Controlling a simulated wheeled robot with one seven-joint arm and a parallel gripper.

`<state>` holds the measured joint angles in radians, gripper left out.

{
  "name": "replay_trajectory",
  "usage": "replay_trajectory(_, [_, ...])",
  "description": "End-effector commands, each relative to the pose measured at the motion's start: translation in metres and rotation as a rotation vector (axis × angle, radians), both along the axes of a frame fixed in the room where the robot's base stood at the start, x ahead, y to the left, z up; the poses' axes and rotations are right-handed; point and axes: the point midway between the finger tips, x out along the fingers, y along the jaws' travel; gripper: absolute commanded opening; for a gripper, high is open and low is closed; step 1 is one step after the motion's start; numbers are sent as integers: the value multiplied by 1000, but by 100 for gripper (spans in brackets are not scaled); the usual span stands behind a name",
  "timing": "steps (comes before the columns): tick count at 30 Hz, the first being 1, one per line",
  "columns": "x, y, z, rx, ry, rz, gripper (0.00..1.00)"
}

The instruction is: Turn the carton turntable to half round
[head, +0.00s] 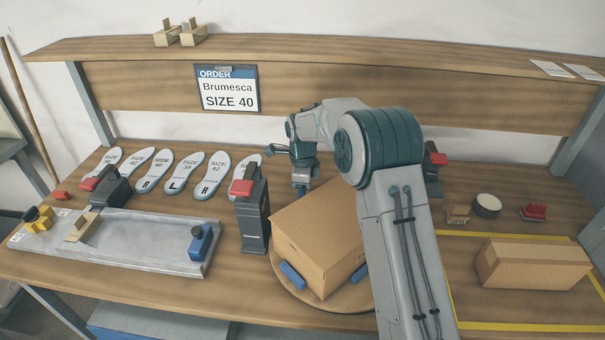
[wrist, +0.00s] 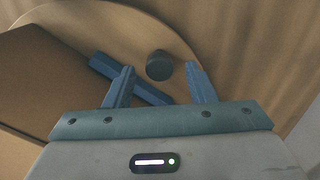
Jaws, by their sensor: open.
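The carton turntable (head: 342,305) is a round wooden disc on the bench, bearing a closed brown carton (head: 315,240) set askew. Blue blocks (head: 292,275) on the disc stand against the carton's sides. In the wrist view the disc (wrist: 120,28), the carton (wrist: 35,85) and a blue block (wrist: 125,75) show. A dark round knob (wrist: 159,66) stands near the disc's rim. My gripper (wrist: 160,78) is open, its fingers on either side of the knob with gaps visible. In the head view my gripper (head: 302,182) is behind the carton; the knob is hidden there.
A dark post with a red top (head: 252,210) stands close left of the turntable. Several insoles (head: 172,170) lie behind a grey tray (head: 150,240). A smaller carton (head: 535,265) lies in a yellow outline at right. An order sign (head: 228,90) hangs at the back.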

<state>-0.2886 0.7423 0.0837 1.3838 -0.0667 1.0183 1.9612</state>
Motion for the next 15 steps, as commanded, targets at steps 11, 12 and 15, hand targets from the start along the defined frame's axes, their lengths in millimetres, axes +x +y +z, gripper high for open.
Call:
replay_trajectory(11, [1, 1, 83, 2, -5, 0, 50])
replay_trajectory(12, [1, 1, 91, 2, -5, 0, 50])
replay_trajectory(15, [0, 1, 107, 3, -4, 1, 50])
